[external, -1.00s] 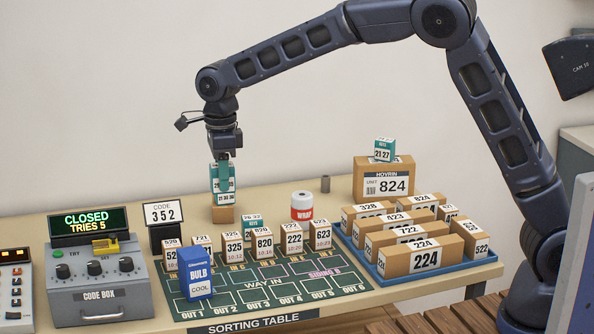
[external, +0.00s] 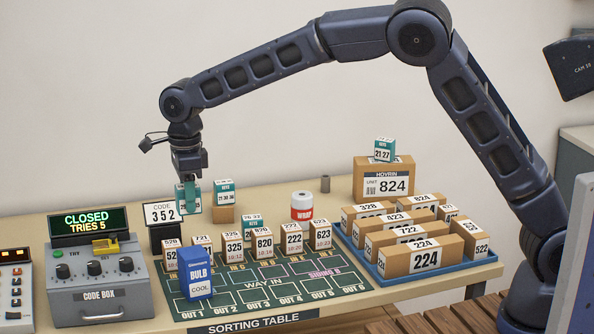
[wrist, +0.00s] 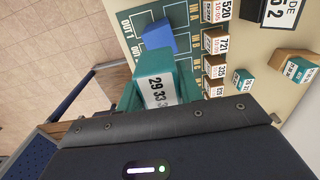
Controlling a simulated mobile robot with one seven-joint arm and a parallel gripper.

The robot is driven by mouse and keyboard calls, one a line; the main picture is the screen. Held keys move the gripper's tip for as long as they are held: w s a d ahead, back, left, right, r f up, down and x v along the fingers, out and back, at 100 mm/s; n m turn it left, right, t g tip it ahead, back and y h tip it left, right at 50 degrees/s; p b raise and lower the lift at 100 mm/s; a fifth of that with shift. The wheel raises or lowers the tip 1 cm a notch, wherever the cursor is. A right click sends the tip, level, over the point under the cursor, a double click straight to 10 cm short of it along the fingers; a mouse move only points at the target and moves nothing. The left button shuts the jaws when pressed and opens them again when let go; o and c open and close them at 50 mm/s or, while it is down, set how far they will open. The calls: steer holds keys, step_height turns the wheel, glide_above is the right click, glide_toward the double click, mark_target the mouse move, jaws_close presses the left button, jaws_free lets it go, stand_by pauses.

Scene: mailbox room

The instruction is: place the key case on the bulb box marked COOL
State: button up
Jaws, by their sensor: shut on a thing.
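My gripper (external: 188,183) is shut on a teal key case (external: 190,198) with a white number label, held in the air in front of the code 352 sign. In the wrist view the held key case (wrist: 157,85) shows "29 33" on its label. The blue bulb box marked COOL (external: 198,284) stands upright at the left end of the green sorting mat, below and in front of my gripper. The bulb box also shows in the wrist view (wrist: 159,37), beyond the held case. Its top looks bare.
Another teal key case (external: 223,187) stands on a brown block (external: 223,214). Small numbered parcels (external: 233,245) line the mat's back. The code box (external: 99,290) is left of the bulb box.

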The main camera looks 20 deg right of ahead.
steer(key=shift+f, duration=4.75)
steer(key=shift+f, duration=0.15)
steer(key=o, duration=1)
steer(key=shift+o, duration=0.2)
step_height(320, 180, up, 12)
steer(key=shift+f, duration=0.15)
steer(key=shift+r, duration=0.3)
